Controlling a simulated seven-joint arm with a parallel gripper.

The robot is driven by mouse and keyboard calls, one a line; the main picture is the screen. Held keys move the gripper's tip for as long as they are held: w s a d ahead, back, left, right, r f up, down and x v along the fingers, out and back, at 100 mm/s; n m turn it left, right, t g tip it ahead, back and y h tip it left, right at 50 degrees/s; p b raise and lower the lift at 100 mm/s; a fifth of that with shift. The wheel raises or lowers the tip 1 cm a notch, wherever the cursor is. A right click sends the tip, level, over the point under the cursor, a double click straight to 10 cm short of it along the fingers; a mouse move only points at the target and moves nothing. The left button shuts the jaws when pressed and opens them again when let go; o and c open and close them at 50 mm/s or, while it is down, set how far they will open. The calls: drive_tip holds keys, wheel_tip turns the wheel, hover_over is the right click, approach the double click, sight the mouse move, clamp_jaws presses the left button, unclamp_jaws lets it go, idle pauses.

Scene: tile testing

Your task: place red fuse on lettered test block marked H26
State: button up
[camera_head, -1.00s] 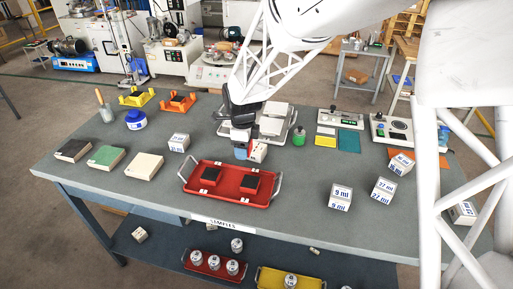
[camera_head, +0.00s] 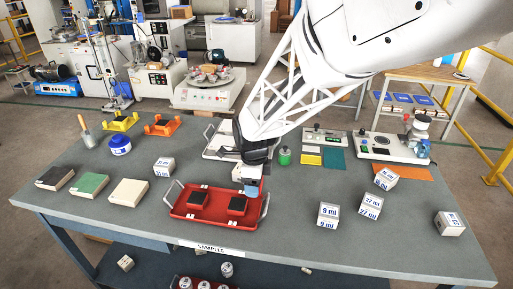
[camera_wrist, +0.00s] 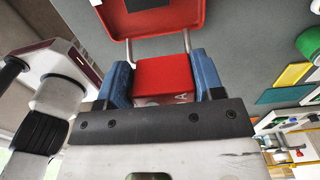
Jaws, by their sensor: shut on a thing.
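My gripper (camera_head: 250,188) is over the back right part of the red tray (camera_head: 187,212). In the wrist view, its blue fingers are on both sides of a red box-shaped piece (camera_wrist: 163,72), apparently the red fuse. A pale lower face with a dark letter, perhaps an A, shows below the red. In the head view the held piece is mostly hidden by the gripper. Several white lettered blocks stand on the table: one left of the tray (camera_head: 164,167), others at the right (camera_head: 328,214), (camera_head: 370,206), (camera_head: 385,178), (camera_head: 450,223). I cannot read H26 on any.
The red tray holds two black square pads (camera_head: 198,200), (camera_head: 237,205). Three flat boxes, one green (camera_head: 91,186), lie at the left. Grey tabletop (camera_head: 290,235) is clear right of the tray.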

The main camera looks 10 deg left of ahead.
drive_tip(key=w+a, duration=0.2)
drive_tip(key=w, duration=0.2)
drive_tip(key=w+a+f, duration=0.1)
drive_tip(key=w+a, duration=0.2)
drive_tip(key=w, duration=0.2)
drive_tip(key=w+a, duration=0.2)
drive_tip(key=w, duration=0.3)
drive_tip(key=shift+a+f, duration=0.2)
drive_tip(key=shift+a, duration=0.15)
drive_tip(key=shift+f, duration=1.75)
drive_tip(key=shift+f, duration=0.2)
drive_tip(key=o, duration=0.9)
drive_tip(key=shift+o, duration=0.2)
drive_tip(key=shift+r, duration=0.1)
wheel_tip(320, 180, up, 12)
